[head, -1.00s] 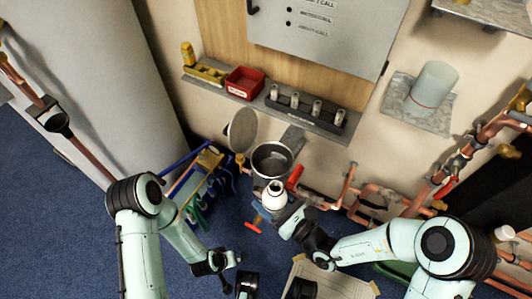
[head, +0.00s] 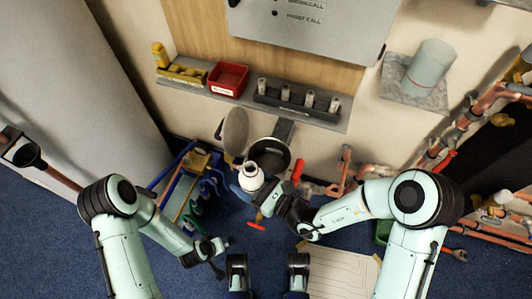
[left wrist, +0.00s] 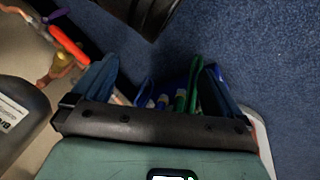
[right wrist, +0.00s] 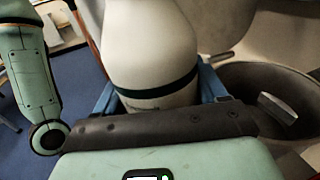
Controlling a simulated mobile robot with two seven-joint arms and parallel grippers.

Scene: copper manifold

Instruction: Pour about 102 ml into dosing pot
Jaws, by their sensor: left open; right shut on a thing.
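The dosing pot (head: 277,150) is a dark grey round vessel below the wall shelf, with its round lid (head: 235,131) swung open to the left. My right gripper (head: 263,191) is shut on a white bottle (head: 251,178), at the pot's near-left side in the head view. In the right wrist view the bottle (right wrist: 150,50), with a dark green band, stands between the fingers, and the open pot (right wrist: 268,90) is close on the right. The bottle's mouth is cut off there; no stream shows. My left gripper (head: 222,257) is open and empty, low and left of the pot.
A shelf holds a red bin (head: 228,79), yellow items and a dark rack (head: 296,101). Copper pipes (head: 345,172) run to the right of the pot. Open blue carpet (head: 60,220) lies further left.

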